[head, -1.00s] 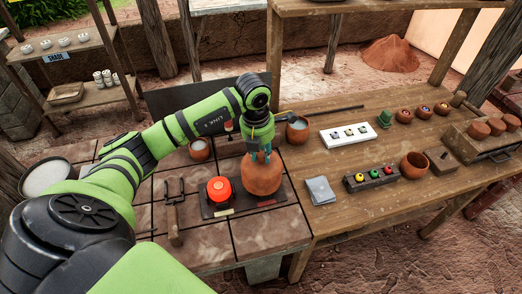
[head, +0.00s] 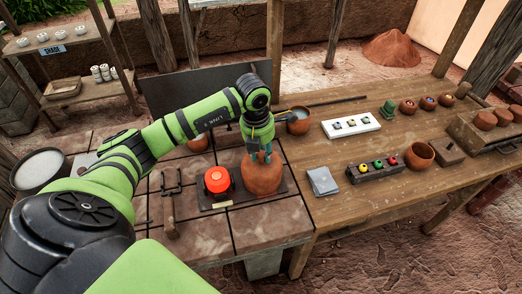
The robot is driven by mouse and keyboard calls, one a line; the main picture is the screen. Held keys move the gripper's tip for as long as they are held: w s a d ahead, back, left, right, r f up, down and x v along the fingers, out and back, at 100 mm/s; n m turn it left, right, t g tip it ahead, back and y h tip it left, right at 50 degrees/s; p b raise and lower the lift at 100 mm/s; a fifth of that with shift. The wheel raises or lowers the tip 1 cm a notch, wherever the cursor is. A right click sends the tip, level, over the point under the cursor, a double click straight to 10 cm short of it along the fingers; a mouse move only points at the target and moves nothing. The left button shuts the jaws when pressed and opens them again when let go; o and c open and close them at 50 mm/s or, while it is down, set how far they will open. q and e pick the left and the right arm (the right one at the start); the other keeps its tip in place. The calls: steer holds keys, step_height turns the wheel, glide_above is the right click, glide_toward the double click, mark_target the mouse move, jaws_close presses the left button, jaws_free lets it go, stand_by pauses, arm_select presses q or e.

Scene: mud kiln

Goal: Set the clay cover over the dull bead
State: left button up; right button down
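The clay cover (head: 263,179) is a rounded reddish-brown dome at the right end of a dark tray (head: 286,184) on the tiled bench. My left gripper (head: 260,156) points down from above, its fingers closed around the cover's top. The cover's lower edge overlaps the tray's front edge; I cannot tell whether it touches. A bright red-orange glowing object (head: 217,180) sits on the tray's left part, beside the cover. No dull bead shows; whatever is behind or below the cover is hidden. My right gripper is out of view.
A cup (head: 298,122) stands behind the cover. Tongs (head: 170,208) lie left of the tray. On the wooden table are a grey pad (head: 322,181), a block with coloured buttons (head: 375,171), a white tray (head: 350,124) and a clay bowl (head: 419,156).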

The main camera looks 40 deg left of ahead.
arm_select(q)
steer(key=shift+o, duration=1.1)
steer(key=shift+s, duration=0.1)
steer(key=shift+r, duration=0.15)
step_height(320, 180, up, 12)
steer(key=s, duration=0.1)
steer(key=shift+a, duration=0.15)
steer(key=shift+s, duration=0.15)
